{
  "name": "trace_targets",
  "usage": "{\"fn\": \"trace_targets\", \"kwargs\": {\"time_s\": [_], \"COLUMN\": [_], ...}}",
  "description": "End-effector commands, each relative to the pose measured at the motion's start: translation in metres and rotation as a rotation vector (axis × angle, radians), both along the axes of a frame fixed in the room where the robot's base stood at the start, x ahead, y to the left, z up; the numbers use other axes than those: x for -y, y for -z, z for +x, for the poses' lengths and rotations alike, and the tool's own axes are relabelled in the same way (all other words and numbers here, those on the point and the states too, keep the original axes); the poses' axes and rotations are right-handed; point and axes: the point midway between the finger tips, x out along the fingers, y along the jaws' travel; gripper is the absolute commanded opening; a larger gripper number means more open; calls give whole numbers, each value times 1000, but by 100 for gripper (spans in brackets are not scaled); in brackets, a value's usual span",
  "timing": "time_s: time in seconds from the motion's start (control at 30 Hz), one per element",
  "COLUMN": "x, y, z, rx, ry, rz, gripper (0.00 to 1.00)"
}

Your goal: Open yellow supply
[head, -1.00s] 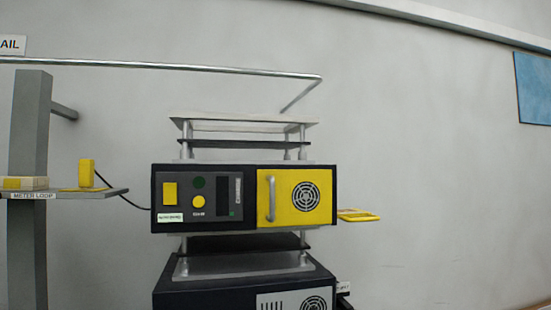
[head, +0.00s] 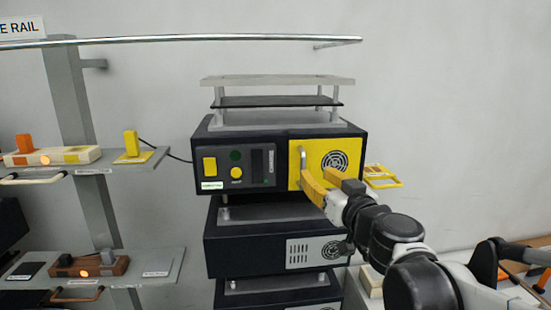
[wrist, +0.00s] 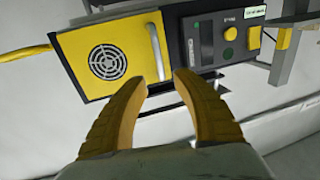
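The yellow supply is a black box (head: 207,145) with a yellow front door (head: 346,147) at its right side; it stands at the top of a stack. The door carries a round vent and a vertical silver handle (head: 303,160). The door looks closed. My gripper (head: 308,180) has yellow fingers and is just in front of the door's handle side. In the wrist view my gripper (wrist: 160,80) is open, its two fingers apart with nothing between them. The silver handle (wrist: 155,50) lies just beyond the fingertips, and contact cannot be told.
Dark boxes (head: 250,250) are stacked below. A shelf (head: 110,172) on the left holds an orange and cream fixture (head: 50,157) and a yellow one (head: 131,145). A lower shelf (head: 165,265) holds a brown fixture (head: 85,265). A yellow bracket (head: 385,177) sticks out right of the supply.

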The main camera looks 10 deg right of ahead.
Motion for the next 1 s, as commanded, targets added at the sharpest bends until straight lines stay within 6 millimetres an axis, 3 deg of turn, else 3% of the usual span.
{"fn": "trace_targets", "kwargs": {"time_s": [0.2,0.4,0.83,0.93,1.0], "x": [-8,-12,-14,-14,-14], "y": [-1,-1,0,0,0], "z": [43,71,81,81,81], "rx": [0,0,0,0,0], "ry": [-2,-2,-1,-1,-1], "rz": [0,0,0,0,0], "gripper": [34,34,34,5,0]}}
